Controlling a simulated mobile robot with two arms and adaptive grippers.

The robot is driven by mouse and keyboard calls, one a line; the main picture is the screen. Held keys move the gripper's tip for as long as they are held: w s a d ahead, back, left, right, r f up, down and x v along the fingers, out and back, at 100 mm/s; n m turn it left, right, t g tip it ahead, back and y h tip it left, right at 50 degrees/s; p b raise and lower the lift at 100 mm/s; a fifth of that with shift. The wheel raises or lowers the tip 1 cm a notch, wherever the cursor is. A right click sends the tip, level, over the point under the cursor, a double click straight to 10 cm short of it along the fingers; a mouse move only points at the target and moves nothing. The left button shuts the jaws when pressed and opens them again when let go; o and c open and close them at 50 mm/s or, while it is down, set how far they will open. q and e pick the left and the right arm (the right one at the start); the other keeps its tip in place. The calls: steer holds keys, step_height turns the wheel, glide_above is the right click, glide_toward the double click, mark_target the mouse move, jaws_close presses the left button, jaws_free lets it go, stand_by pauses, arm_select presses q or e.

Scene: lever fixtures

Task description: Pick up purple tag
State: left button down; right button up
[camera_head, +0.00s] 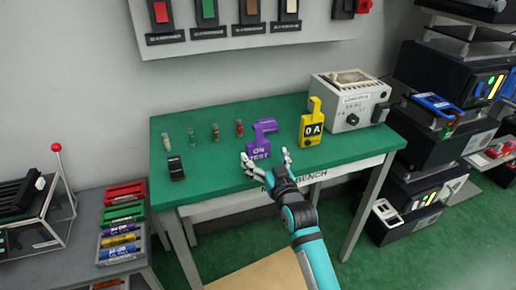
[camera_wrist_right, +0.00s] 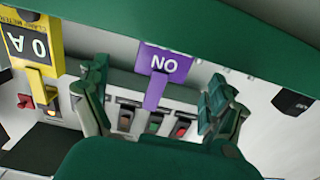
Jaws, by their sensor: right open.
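The purple tag (camera_head: 264,131) stands on the green bench top, marked "ON TEST" in white, with a narrow part bending to the right at its top. My right gripper (camera_head: 266,157) is open at the front edge of the bench, its fingers pointing at the tag. In the right wrist view the purple tag (camera_wrist_right: 161,60) shows upside down between the two open fingers (camera_wrist_right: 158,80), apart from both. Its lower lettering is cut off from sight there. My left gripper is in neither view.
Several small vials (camera_head: 215,132) and a black block (camera_head: 176,168) stand to the left.

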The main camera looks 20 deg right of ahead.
mark_target(260, 149)
steer(key=w, duration=0.4)
steer(key=shift+w+a+r, duration=0.25)
steer(key=shift+w, duration=0.1)
steer(key=shift+s, duration=0.1)
